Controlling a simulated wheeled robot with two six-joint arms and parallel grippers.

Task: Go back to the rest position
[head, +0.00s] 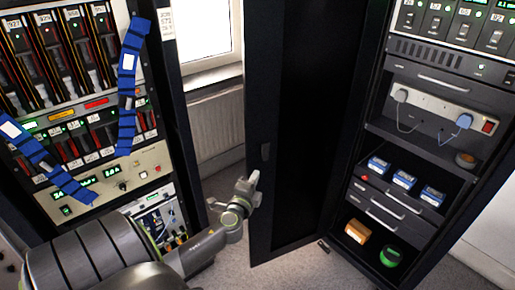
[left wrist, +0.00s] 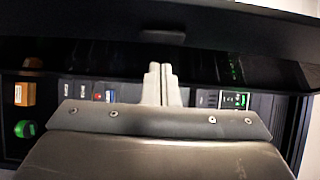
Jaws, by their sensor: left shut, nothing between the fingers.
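My left gripper (head: 247,186) comes in from the left in the head view. It is shut and empty, in front of the open black cabinet door (head: 288,130). In the left wrist view its two fingers (left wrist: 160,80) are together, with the dark door edge (left wrist: 130,42) across the top. I cannot tell from the head view how close the fingers are to the door. My right gripper is in neither view.
The right cabinet holds several blue-and-white boxes (head: 404,180), an orange box (head: 357,232) and a green round item (head: 391,255). An instrument rack (head: 100,120) with blue straps (head: 127,85) stands at left. A radiator (head: 215,128) and some floor show between them.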

